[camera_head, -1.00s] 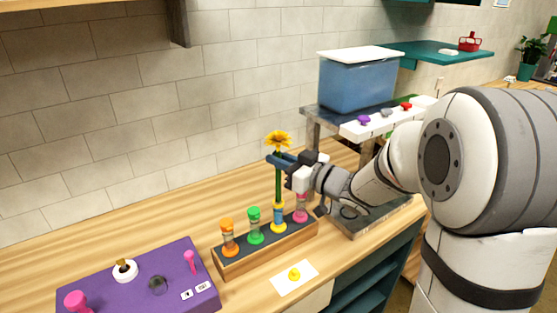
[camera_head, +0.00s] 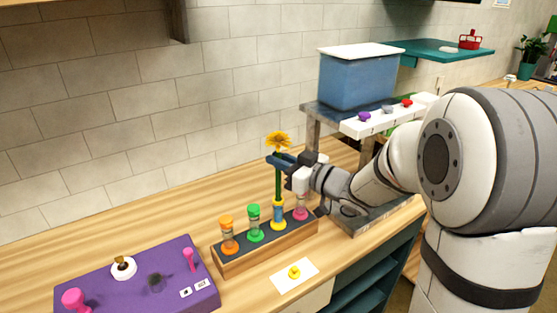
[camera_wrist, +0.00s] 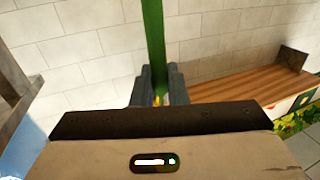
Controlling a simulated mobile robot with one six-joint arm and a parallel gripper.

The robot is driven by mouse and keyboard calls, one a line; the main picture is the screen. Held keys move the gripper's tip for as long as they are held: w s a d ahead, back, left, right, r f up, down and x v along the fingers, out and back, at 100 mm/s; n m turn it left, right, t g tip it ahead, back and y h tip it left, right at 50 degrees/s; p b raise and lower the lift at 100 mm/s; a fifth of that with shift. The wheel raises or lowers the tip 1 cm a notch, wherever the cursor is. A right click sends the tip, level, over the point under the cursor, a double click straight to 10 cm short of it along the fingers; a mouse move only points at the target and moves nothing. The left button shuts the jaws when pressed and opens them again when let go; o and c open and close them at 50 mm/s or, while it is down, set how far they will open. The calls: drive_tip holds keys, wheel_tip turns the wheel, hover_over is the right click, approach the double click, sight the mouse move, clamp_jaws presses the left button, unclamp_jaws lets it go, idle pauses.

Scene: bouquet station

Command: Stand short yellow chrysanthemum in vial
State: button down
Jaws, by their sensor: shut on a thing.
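The yellow chrysanthemum (camera_head: 278,140) is upright above the rack, its green stem held in my gripper (camera_head: 280,160). My gripper is shut on the stem below the bloom; the wrist view shows the green stem (camera_wrist: 153,45) between the two dark fingers (camera_wrist: 158,88). The lower stem runs straight down to the yellow-ringed vial (camera_head: 278,215) in the rack. The stem's lower end meets the mouth of this vial; I cannot tell how deep it is inside.
The wooden rack (camera_head: 262,257) also holds an orange vial (camera_head: 228,235), a green vial (camera_head: 254,223) and a pink vial (camera_head: 300,208). A white card (camera_head: 294,277) with a yellow piece lies in front. A purple panel (camera_head: 140,285) stands left, a metal stand (camera_head: 365,222) right.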

drive_tip(key=shift+f+b, duration=1.4)
drive_tip(key=shift+f, duration=0.4)
drive_tip(key=c, duration=1.3)
unclamp_jaws()
drive_tip(key=shift+c, duration=0.2)
drive_tip(key=shift+o, duration=0.3)
drive_tip(key=o, duration=0.5)
drive_tip(key=shift+p+v, duration=0.35)
drive_tip(key=shift+v, duration=4.1)
